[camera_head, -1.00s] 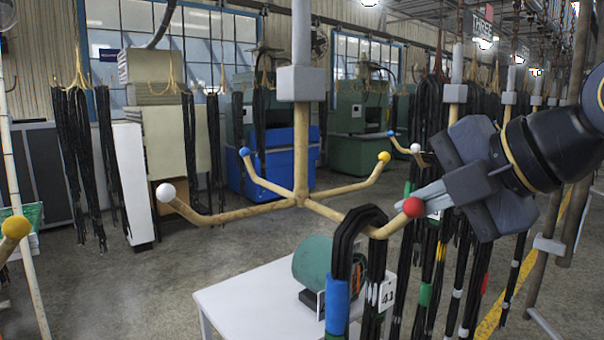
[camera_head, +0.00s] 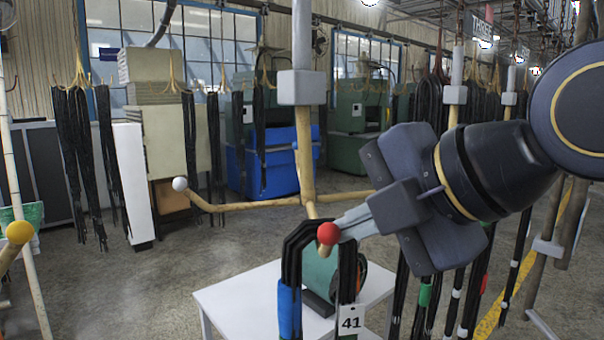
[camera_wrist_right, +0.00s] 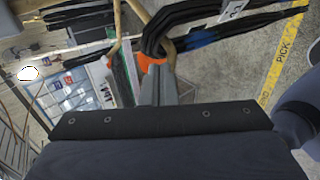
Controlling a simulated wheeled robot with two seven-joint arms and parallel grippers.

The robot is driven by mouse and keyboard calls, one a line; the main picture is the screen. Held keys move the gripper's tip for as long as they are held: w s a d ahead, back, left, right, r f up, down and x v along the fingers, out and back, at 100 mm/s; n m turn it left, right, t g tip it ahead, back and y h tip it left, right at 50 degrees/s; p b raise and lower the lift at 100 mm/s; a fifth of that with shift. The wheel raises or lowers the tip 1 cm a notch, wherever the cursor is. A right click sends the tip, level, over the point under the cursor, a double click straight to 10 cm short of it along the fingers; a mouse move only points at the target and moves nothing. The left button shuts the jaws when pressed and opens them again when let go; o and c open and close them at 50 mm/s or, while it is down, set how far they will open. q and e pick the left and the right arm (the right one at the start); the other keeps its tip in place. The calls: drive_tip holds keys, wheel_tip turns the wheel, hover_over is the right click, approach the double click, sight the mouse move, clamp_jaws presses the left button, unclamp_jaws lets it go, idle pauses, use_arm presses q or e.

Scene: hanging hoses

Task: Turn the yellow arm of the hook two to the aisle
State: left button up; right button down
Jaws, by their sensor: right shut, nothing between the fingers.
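The hanging hook (camera_head: 304,165) has wooden arms with coloured ball tips. Its white tip (camera_head: 180,183) points left, and its red tip (camera_head: 328,233) points towards me. Another arm (camera_head: 345,196) runs right and passes behind my right gripper. Its end is hidden, and no yellow or blue tip of this hook shows. My right gripper (camera_head: 348,224) is shut and empty, its fingertips against or right beside the red tip; the wrist view also shows this tip (camera_wrist_right: 150,60). Black hoses (camera_head: 300,245) with a tag 41 hang from the red-tipped arm. My left gripper is not in view.
A white table (camera_head: 240,298) with a green machine stands below the hook. Another yellow-tipped arm (camera_head: 18,232) is at the near left. More black hoses (camera_head: 424,300) hang at the right, beside a yellow floor line (camera_head: 488,322). The floor at left is open.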

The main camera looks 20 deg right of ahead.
drive_tip(key=a, duration=0.3)
drive_tip(key=shift+w+a, duration=0.1)
drive_tip(key=shift+w, duration=0.1)
drive_tip(key=shift+w+a, duration=2.2)
drive_tip(key=shift+a, duration=2.35)
wheel_tip(320, 180, up, 9)
hover_over(330, 225)
drive_tip(key=s+a, duration=0.2)
drive_tip(key=a, duration=0.1)
drive_tip(key=s+d, duration=0.2)
drive_tip(key=s, duration=0.4)
drive_tip(key=shift+d, duration=0.25)
